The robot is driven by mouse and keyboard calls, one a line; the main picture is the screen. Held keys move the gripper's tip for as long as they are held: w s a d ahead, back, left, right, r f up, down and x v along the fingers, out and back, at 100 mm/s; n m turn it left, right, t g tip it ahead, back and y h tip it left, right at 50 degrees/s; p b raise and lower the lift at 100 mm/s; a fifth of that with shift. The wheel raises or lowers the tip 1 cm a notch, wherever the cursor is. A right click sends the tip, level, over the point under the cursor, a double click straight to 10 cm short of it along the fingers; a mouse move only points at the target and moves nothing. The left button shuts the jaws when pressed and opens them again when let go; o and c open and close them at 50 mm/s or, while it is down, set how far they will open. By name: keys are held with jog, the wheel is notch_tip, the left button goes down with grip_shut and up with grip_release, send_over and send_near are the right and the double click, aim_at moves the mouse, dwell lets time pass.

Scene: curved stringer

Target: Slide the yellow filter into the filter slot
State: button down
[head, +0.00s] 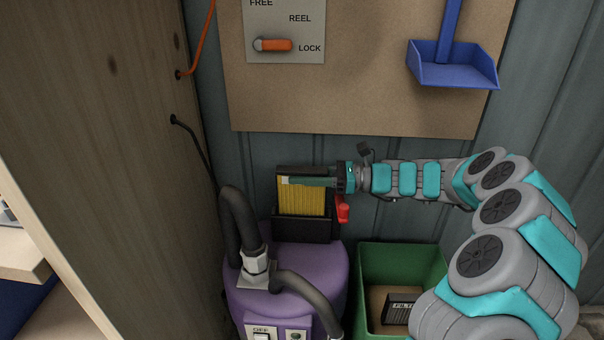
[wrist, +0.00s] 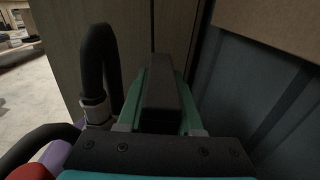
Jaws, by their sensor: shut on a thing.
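The yellow filter (head: 302,201), pleated with a dark top edge, stands upright over the purple machine (head: 290,262) in the head view. My gripper (head: 308,181) reaches in from the right and is shut on the filter's upper part. In the wrist view the green fingers of my gripper (wrist: 162,95) close on both sides of the filter's dark top (wrist: 161,85). The black filter slot (head: 302,231) is on the machine's top at the back. The filter's lower edge meets the slot's rim; I cannot tell how far it is inside.
A red lever (head: 343,210) is right beside the slot. A thick grey hose (head: 233,205) rises at the left. A green bin (head: 402,258) holding a dark filter (head: 399,308) stands at the right. The wall board (head: 350,100) is behind; a wooden panel (head: 110,140) is left.

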jog(key=shift+f, duration=0.1)
jog(key=shift+c, duration=2.4)
grip_release()
jog(key=shift+f, duration=0.1)
jog(key=shift+s+d+b, duration=0.1)
jog(key=shift+d+b, duration=0.2)
jog(key=shift+d, duration=3.65)
jog(key=s+a+n+g+h, duration=0.2)
jog(key=s+a+n+h, duration=0.25)
jog(key=s, duration=0.65)
jog(key=s+a+n+g+h, duration=0.3)
jog(key=s+n, duration=0.3)
jog(key=s, duration=0.4)
jog(key=s+d+f+n+t+h, duration=0.1)
jog(key=s+d+f+n+h, duration=0.3)
jog(key=s+d, duration=0.4)
jog(key=s+d+f+n+t+h, duration=0.1)
jog(key=s+d+f+n+h, duration=0.3)
jog(key=s+d, duration=0.5)
jog(key=s+h, duration=0.2)
jog(key=s, duration=0.1)
jog(key=shift+t, duration=0.3)
